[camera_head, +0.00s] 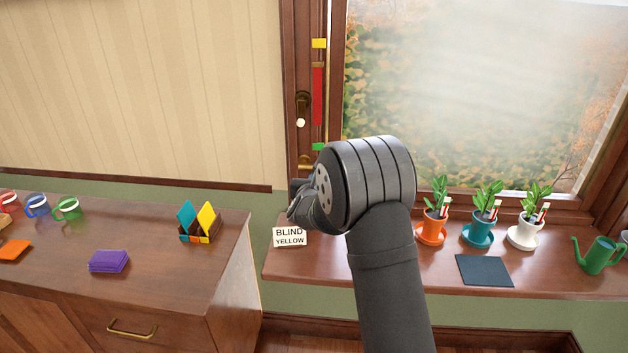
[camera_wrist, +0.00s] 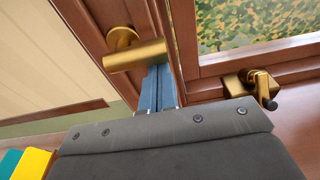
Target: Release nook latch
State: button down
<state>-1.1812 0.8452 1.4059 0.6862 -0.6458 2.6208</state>
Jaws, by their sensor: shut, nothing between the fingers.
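No label marks the nook latch, and I cannot tell which fitting it is. In the wrist view a brass lever (camera_wrist: 135,55) with a round base sits on the wooden window post. The blue fingers of my gripper (camera_wrist: 160,82) are together and empty, with their tips at the lever's right end; I cannot tell whether they touch it. A second brass catch (camera_wrist: 240,86) with a dark knob is on the window frame to the right. In the head view my wrist hides the fingertips; a brass piece (camera_head: 305,163) shows just above my gripper (camera_head: 298,194).
A dark handle with a pale knob (camera_head: 301,108) and a red strip (camera_head: 318,95) are higher on the post. A "BLIND YELLOW" card (camera_head: 289,237) stands on the sill below. Potted plants (camera_head: 432,230) and a green watering can (camera_head: 598,255) stand right; a cabinet (camera_head: 150,270) is left.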

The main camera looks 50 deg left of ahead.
jog(key=shift+w+d+r+n, duration=0.15)
jog(key=shift+r+n, duration=0.25)
jog(key=shift+n, duration=0.5)
jog(key=r+n+t, duration=0.1)
jog(key=n, duration=0.3)
jog(key=s+a+r+n, duration=0.1)
jog(key=r+n, duration=0.1)
jog(key=n, duration=0.3)
jog(key=r+n+t, duration=0.1)
jog(key=r+n, duration=0.1)
jog(key=n, duration=0.2)
jog(key=shift+s+a+r+n+t+h, duration=0.2)
jog(key=shift+n+t+h, duration=0.1)
jog(key=shift+h, duration=0.1)
jog(key=shift+a, duration=0.1)
dwell(0.4)
dwell(0.4)
jog(key=w+d, duration=0.3)
jog(key=v, duration=0.9)
jog(key=shift+s, duration=0.3)
